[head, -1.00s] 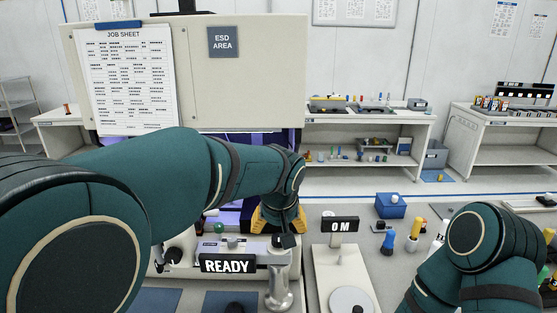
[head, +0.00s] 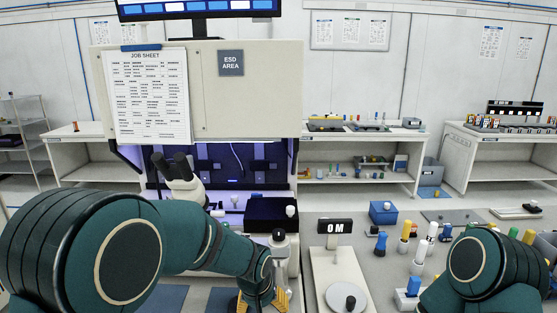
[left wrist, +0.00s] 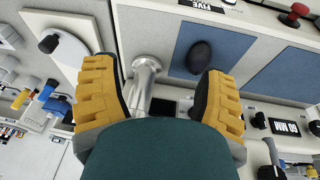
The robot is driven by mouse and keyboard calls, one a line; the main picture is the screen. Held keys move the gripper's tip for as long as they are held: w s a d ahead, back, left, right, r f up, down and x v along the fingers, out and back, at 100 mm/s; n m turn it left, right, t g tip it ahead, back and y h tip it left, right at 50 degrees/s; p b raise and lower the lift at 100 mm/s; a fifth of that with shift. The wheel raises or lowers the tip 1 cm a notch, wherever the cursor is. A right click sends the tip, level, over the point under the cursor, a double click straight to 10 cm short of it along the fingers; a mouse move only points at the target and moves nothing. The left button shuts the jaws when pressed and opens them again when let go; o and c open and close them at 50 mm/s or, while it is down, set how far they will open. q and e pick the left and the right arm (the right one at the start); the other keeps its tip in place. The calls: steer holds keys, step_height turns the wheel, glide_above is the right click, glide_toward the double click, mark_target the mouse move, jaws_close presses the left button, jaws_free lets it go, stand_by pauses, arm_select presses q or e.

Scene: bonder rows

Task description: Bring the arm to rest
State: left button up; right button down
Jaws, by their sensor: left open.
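My left arm (head: 215,245) reaches in from the left of the head view and bends down near the bench's front. My left gripper (head: 264,301) shows there only as yellow finger parts at the bottom edge. In the left wrist view its two yellow fingers (left wrist: 163,98) are spread wide with nothing gripped. A chrome post (left wrist: 146,75) shows between them, nearer the left finger; I cannot tell how far beyond the fingers it is. My right arm (head: 490,265) is folded at the lower right of the head view, and its gripper is out of sight.
A microscope-like eyepiece unit (head: 181,180) and a black box (head: 271,213) stand behind my left arm. A black knob (left wrist: 199,57) sits on a blue mat (left wrist: 222,50).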

arm_select(q)
steer(key=s+a+f+n+h+b, duration=0.1)
steer(key=s+a+f, duration=0.2)
steer(key=s+f, duration=0.7)
steer(key=s+a+f+n+g+h+b, duration=0.1)
steer(key=s+a+f+h+b, duration=0.1)
steer(key=s+f, duration=0.7)
step_height(320, 180, down, 5)
steer(key=shift+s+a, duration=0.35)
steer(key=shift+a, duration=0.4)
steer(key=shift+c, duration=0.2)
